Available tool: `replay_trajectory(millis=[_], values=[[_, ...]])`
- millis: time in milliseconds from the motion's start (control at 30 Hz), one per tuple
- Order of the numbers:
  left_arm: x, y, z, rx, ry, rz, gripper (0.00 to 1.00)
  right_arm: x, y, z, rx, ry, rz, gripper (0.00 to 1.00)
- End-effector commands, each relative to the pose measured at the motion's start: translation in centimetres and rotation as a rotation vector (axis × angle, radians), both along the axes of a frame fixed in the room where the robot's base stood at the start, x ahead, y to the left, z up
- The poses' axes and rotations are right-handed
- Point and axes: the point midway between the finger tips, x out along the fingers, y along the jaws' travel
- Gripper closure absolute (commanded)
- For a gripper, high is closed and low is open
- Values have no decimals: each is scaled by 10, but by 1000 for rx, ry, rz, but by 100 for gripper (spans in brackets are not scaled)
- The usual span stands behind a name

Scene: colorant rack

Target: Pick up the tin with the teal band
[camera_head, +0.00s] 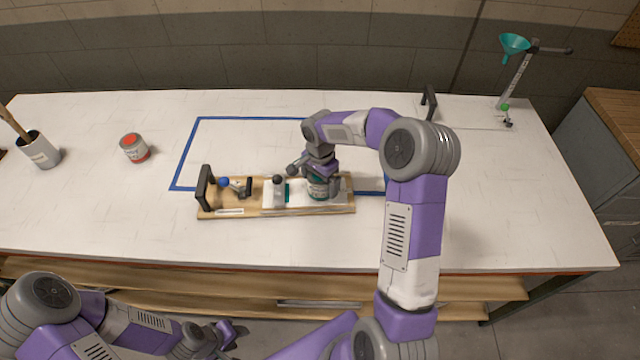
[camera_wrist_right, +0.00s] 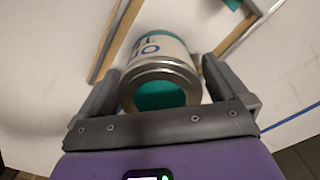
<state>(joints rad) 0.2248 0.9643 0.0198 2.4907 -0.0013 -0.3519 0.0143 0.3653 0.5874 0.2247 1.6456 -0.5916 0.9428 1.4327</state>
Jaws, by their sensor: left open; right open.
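The tin with the teal band (camera_head: 318,189) stands at the right part of the wooden rack, partly hidden by my right gripper (camera_head: 318,174). In the right wrist view the tin (camera_wrist_right: 160,95) shows a teal end inside a metal rim, a white label with dark letters and a teal band. My right gripper (camera_wrist_right: 160,95) is open, with one finger on each side of the tin; I cannot tell whether they touch it. My left gripper (camera_head: 228,334) is open and empty, low in front of the table.
The wooden rack (camera_head: 234,212) has a black handle (camera_head: 205,188) at its left end and small fittings. Blue tape (camera_head: 190,150) outlines a table area. A red-labelled tin (camera_head: 134,148) and a grey cup (camera_head: 40,152) stand left. A teal funnel (camera_head: 513,44) hangs at back right.

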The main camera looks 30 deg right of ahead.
Motion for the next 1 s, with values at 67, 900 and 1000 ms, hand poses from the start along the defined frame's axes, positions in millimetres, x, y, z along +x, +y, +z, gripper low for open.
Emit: replay_trajectory(millis=[67, 900, 1000], values=[[0, 0, 0, 0, 0, 0, 57, 0, 0, 1, 0, 0, 0, 0], [0, 0, 5, 0, 0, 0, 57, 1, 0, 32, -1, -6, 0, 57], [0, 0, 9, 0, 0, 0, 57, 1, 0, 54, -2, -6, -2, 57]])
